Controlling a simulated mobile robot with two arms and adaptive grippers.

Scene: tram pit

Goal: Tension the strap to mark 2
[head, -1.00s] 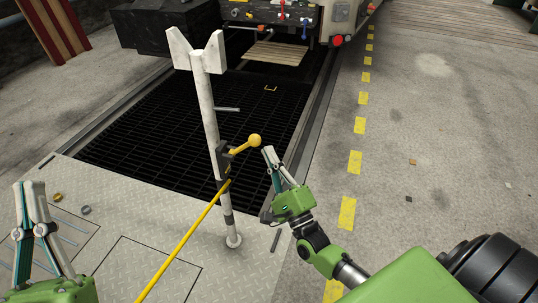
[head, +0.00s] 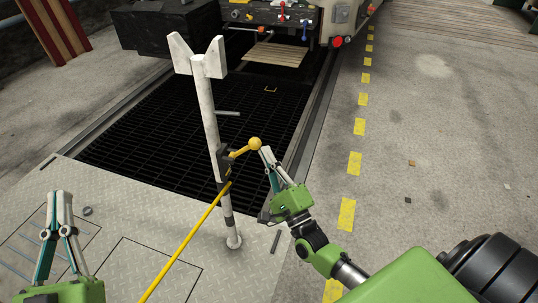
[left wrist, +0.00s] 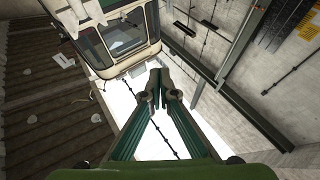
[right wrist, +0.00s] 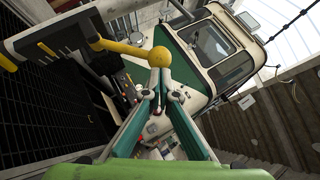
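The yellow strap (head: 186,240) runs taut-looking from the bottom edge up to a dark ratchet (head: 223,160) on a white forked post (head: 212,115). A yellow lever with a ball knob (head: 255,144) sticks out to the right of the ratchet. The knob also shows in the right wrist view (right wrist: 158,57). My right gripper (head: 266,151) has its fingertips close together, right beside the knob; I cannot tell whether they touch it. My left gripper (head: 59,195) is shut and empty, low at the left, away from the strap. I cannot make out a numbered mark.
The post stands on a metal plate floor (head: 125,220) in front of a dark grating (head: 150,125). A tram front (head: 341,20) and a black block (head: 160,25) stand at the back. Yellow dashes (head: 355,163) line the open floor at the right.

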